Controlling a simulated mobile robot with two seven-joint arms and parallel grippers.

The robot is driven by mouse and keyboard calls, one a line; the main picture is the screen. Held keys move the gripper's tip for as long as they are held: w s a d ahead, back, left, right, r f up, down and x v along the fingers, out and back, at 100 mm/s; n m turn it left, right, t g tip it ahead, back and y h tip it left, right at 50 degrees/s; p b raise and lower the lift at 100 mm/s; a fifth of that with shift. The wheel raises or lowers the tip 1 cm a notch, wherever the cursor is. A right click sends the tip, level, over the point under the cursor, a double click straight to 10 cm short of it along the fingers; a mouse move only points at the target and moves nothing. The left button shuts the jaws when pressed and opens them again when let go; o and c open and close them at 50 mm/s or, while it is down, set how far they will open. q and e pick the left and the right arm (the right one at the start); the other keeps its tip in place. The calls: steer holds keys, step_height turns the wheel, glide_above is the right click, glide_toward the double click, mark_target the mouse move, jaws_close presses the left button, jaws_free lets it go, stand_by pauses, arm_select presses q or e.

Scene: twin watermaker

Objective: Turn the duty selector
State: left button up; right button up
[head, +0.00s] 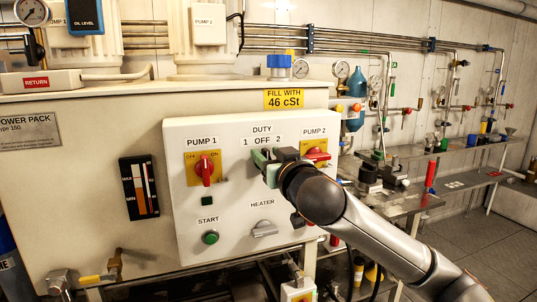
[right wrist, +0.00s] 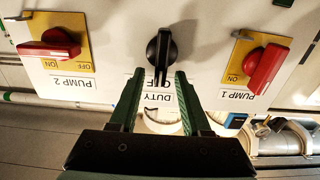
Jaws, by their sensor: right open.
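The duty selector (right wrist: 160,52) is a black knob on the white panel, seen upside down in the right wrist view. Its grip stands about vertical there, in line with the OFF mark. In the head view my right gripper (head: 266,163) covers it, below the label DUTY 1 OFF 2. In the right wrist view my right gripper (right wrist: 159,78) is open and empty. Its two green fingers point at the knob, one to each side of its line, with tips level with the knob's lower part. I cannot tell whether they touch it. My left gripper is not in view.
Red switches for pump 1 (head: 204,169) and pump 2 (head: 316,154) flank the selector. Below are a green start button (head: 210,238) and a grey heater knob (head: 264,229). A shelf (head: 455,155) with pipes and bottles stands at the right.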

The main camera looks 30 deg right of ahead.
jaws_close()
stand_by(0.4)
